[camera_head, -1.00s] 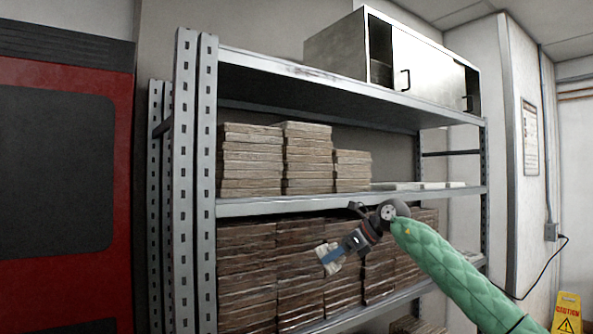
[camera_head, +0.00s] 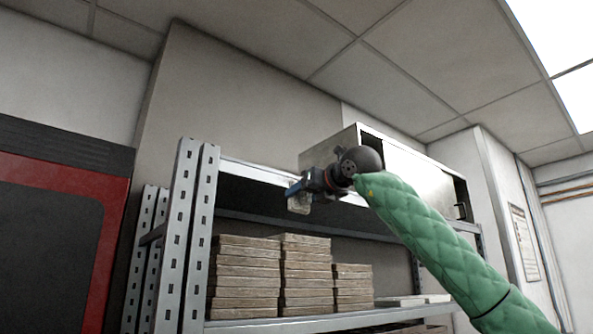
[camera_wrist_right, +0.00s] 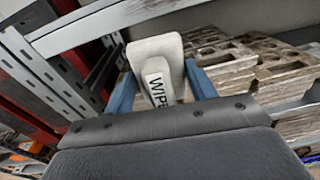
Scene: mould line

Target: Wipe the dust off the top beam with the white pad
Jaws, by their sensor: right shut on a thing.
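The white pad (camera_wrist_right: 155,55), with dark lettering on it, is held between the blue fingers of my right gripper (camera_wrist_right: 160,88) in the right wrist view. In the head view the right gripper (camera_head: 297,192) holds the pad (camera_head: 299,204) in front of the rack, just below the top beam. The top beam (camera_head: 250,170) is a grey metal bar running from the left upright to the right. It also shows in the wrist view (camera_wrist_right: 110,20), above and apart from the pad. Dust on the beam cannot be made out now. The arm hides the beam's middle. My left gripper is out of view.
A metal cabinet (camera_head: 330,150) stands on the top shelf behind the arm. Stacks of brown slabs (camera_head: 245,278) fill the shelf below. The perforated upright (camera_head: 192,235) stands left of the gripper. A red machine (camera_head: 118,195) is at the far left.

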